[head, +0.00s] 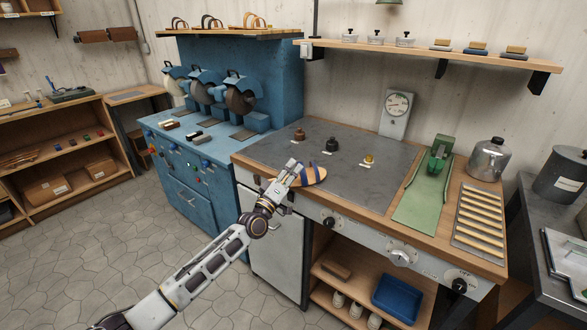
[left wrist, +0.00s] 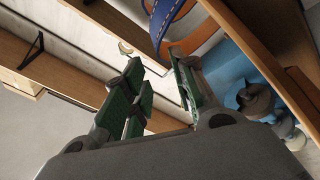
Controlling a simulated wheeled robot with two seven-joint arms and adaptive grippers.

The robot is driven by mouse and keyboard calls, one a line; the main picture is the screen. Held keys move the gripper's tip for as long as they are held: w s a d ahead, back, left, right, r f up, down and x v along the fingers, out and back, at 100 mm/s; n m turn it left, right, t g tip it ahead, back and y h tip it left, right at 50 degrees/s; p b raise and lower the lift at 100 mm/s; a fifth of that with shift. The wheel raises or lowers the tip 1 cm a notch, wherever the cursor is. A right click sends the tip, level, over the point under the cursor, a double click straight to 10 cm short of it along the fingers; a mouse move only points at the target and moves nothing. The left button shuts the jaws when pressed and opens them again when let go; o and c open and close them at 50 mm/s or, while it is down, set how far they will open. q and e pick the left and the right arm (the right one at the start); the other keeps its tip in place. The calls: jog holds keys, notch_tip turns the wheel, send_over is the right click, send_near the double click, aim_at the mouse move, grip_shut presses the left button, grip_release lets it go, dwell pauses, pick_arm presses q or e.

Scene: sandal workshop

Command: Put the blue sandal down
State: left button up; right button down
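The blue sandal (head: 312,176) has a tan sole and blue straps. It is at the front edge of the grey metal plate (head: 345,187) on the wooden bench. My left gripper (head: 293,164) is right at the sandal, over its left part, and hides some of it. In the left wrist view the blue strap (left wrist: 172,22) shows just beyond the fingertips. The green-padded fingers (left wrist: 155,62) stand apart with a clear gap between them, and no part of the sandal shows gripped there. I cannot tell whether a finger touches the strap. My right gripper is not in view.
Blue grinding machines (head: 205,95) stand left. The plate's right part is clear.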

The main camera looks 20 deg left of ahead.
pick_arm(q)
jog(key=v, duration=1)
jog(key=shift+s, duration=0.2)
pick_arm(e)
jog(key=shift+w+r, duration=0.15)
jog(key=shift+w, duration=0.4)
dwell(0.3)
pick_arm(q)
jog(key=s+a+f+m+g+y, duration=0.1)
jog(key=s+f+m+g, duration=0.15)
jog(key=f, duration=1.05)
jog(key=s+a+f+m+g+y, duration=0.1)
jog(key=s+a+f+g, duration=0.15)
jog(key=f, duration=1.15)
jog(key=s+a+f+m+g+y, duration=0.15)
jog(key=s+f+g, duration=0.25)
jog(key=f, duration=0.9)
jog(key=s+f+m+g+y, duration=0.1)
jog(key=s+f+g, duration=0.3)
jog(key=s+f, duration=0.9)
jog(key=s+d+f+m+g+y, duration=0.1)
jog(key=s+f+m+g, duration=0.3)
jog(key=s+f, duration=1)
jog(key=s+g, duration=0.1)
jog(key=s, duration=0.6)
jog(key=shift+g+y, duration=0.3)
jog(key=shift+y, duration=0.05)
